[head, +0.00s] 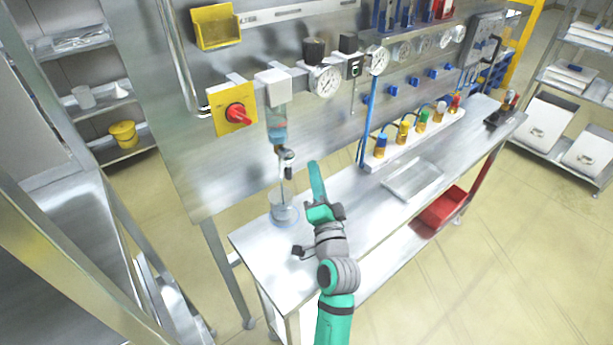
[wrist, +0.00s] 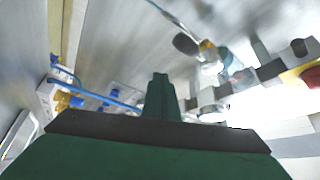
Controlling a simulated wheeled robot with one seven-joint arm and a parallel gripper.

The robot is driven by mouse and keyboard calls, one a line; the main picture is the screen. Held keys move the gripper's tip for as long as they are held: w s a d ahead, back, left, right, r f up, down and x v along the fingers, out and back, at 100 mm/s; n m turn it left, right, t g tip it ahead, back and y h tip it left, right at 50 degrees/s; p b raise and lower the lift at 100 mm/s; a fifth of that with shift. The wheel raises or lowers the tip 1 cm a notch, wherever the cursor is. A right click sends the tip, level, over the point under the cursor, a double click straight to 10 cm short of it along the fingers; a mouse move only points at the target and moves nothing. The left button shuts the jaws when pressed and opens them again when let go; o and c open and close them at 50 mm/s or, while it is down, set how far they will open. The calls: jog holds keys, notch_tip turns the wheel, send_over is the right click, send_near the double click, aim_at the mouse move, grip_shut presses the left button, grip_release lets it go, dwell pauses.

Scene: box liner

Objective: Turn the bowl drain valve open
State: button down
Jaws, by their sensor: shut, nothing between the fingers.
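The clear, bluish bowl (head: 277,125) hangs under a white-topped filter unit on the steel back panel. Below it is a small drain fitting (head: 287,156) with a dark part, which I take to be the valve. I cannot tell its lever angle. A clear beaker (head: 284,210) stands on the bench underneath. My teal gripper (head: 314,166) is shut and empty, to the right of the drain fitting and apart from it in the head view.
A red knob (head: 237,113) on a yellow plate is left of the bowl, and a pressure gauge (head: 325,80) is to its right. A rack of coloured-top fittings (head: 413,142) and a shallow tray (head: 413,181) lie on the bench (head: 365,215) at right.

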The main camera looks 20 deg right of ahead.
jog(key=s+a, duration=0.3)
jog(key=s, duration=0.6)
jog(key=shift+s, duration=0.25)
